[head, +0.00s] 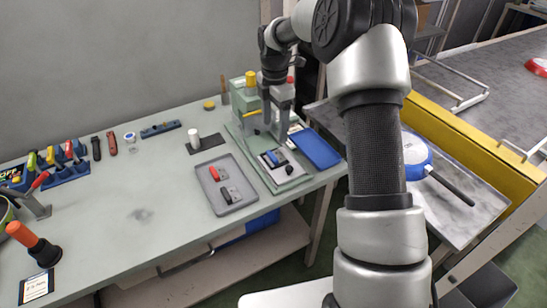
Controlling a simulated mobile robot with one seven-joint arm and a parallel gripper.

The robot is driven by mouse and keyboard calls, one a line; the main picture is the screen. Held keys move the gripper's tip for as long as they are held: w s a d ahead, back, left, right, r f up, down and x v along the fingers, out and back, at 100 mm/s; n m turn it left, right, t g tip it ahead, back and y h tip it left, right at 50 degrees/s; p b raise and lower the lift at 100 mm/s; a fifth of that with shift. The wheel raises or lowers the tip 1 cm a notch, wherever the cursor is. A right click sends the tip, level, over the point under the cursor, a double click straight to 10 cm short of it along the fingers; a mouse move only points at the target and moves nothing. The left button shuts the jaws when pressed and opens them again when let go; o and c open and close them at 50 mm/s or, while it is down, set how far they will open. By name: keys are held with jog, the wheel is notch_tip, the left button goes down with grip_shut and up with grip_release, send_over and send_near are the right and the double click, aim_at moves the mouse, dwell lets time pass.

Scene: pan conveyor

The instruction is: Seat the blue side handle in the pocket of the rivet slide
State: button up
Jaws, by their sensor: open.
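The blue side handle (281,155) is a small blue piece on the rivet slide (291,178), a pale plate with dark fittings at the front of the green press. The handle lies over the slide's pocket area; it is too small to tell whether it sits fully down in the pocket. My gripper (274,126) hangs downward in front of the press, just above and behind the handle. It is open and looks apart from the handle. Its fingers are small and blend with the press, so their exact gap is unclear.
A grey tray (240,204) left of the slide holds a red handle (215,173) and a dark handle (226,194). A blue tray (318,151) lies to the right. The green press (237,97) stands close behind. A blue pan (415,150) rests beyond my arm.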

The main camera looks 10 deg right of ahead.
aim_at(276, 155)
notch_tip(276, 155, down, 11)
jog(key=shift+w+a+r, duration=0.1)
jog(key=shift+a+r, duration=0.05)
dwell(0.4)
jog(key=shift+c, duration=0.5)
jog(key=c, duration=1.1)
jog(key=shift+c, duration=0.2)
jog(key=shift+r, duration=0.2)
